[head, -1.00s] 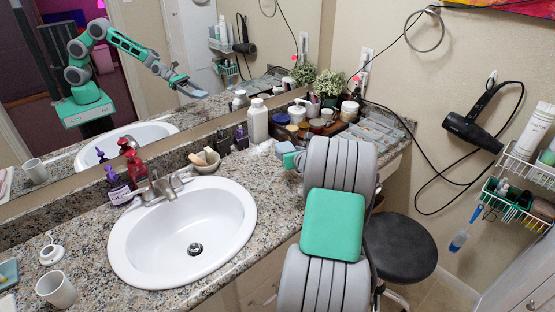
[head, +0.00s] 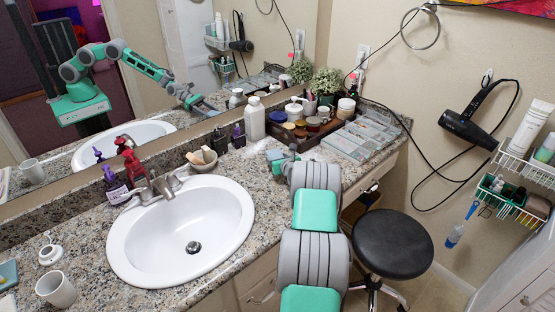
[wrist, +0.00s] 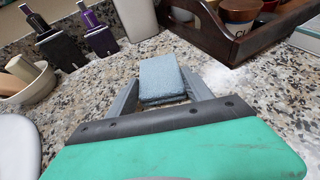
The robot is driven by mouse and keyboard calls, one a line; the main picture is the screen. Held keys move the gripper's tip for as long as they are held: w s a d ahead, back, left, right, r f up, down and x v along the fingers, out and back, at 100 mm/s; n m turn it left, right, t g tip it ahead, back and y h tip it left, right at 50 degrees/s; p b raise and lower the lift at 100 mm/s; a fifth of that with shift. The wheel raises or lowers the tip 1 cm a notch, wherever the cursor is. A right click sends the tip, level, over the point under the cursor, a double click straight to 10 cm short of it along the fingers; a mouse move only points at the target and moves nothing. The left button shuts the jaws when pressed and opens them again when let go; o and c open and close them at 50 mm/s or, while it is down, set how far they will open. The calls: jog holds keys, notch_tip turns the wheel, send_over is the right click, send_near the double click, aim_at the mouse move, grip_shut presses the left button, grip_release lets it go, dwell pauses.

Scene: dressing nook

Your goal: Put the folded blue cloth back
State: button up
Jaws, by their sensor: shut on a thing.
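The folded blue cloth (wrist: 162,78) is a small grey-blue stack between the two grey fingers of my gripper (wrist: 160,92) in the wrist view. My gripper is shut on it. In the head view my gripper (head: 282,162) is low over the granite counter, right of the sink, and the cloth (head: 274,155) shows as a small pale blue patch at its tip. The cloth is at or just above the counter; I cannot tell whether it touches. My arm hides part of the counter behind it.
A brown wooden tray (wrist: 233,42) with jars stands just beyond the cloth. A bowl (head: 202,159), dark bottles (head: 238,137) and a white bottle (head: 254,119) stand to the left. The sink (head: 182,235) is left; a black stool (head: 393,244) is right. Some bare counter surrounds the cloth.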

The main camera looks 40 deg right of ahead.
jog(key=shift+f, duration=0.25)
jog(key=o, duration=1.5)
jog(key=shift+r, duration=0.1)
jog(key=shift+c, duration=0.2)
